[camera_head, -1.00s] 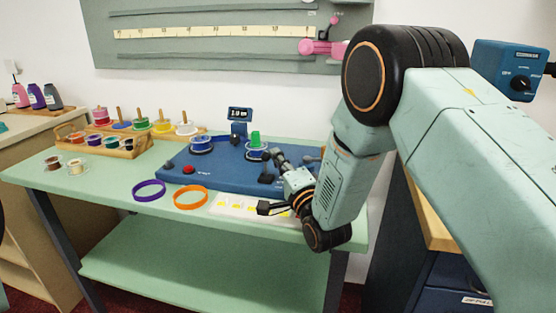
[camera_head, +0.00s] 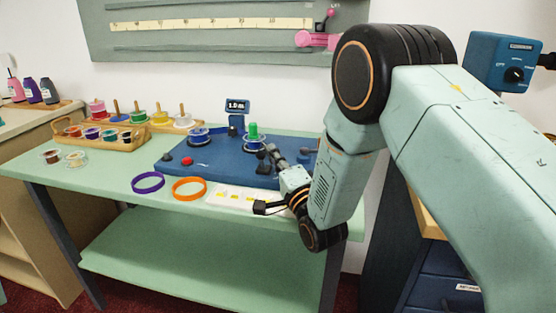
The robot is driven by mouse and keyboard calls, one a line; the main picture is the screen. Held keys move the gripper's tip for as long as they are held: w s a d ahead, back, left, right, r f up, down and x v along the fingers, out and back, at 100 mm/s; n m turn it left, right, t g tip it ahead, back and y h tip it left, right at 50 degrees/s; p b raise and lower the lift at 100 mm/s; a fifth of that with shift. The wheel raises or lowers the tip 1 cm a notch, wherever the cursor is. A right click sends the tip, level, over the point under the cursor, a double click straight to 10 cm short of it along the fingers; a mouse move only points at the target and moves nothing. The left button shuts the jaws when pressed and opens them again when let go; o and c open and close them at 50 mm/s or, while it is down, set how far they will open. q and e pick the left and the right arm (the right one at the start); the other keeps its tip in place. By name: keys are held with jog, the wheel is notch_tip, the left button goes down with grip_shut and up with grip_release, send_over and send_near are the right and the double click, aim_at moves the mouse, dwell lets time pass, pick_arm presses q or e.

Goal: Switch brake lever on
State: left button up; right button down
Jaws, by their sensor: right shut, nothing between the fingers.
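The blue winding machine (camera_head: 215,168) sits on the green table and carries the controls. A small dark lever-like part (camera_head: 262,165) stands near its front right, close beside the fingers of my right gripper (camera_head: 274,154). Another small dark handle (camera_head: 306,150) shows at the machine's right end, partly behind my arm. No label marks either one as the brake lever, and its position is unclear. My right gripper is shut and empty, pointing up-left over the machine's front right; I cannot tell whether it touches the dark part. My left gripper is out of view.
A red button (camera_head: 186,161), a display (camera_head: 237,106) and a green-topped spool (camera_head: 253,133) are on the machine. A purple ring (camera_head: 148,182), an orange ring (camera_head: 189,189) and a white card (camera_head: 228,199) lie in front. A wooden spool rack (camera_head: 115,143) stands left.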

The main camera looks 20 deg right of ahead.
jog(key=v, duration=1.2)
jog(key=shift+r, duration=0.1)
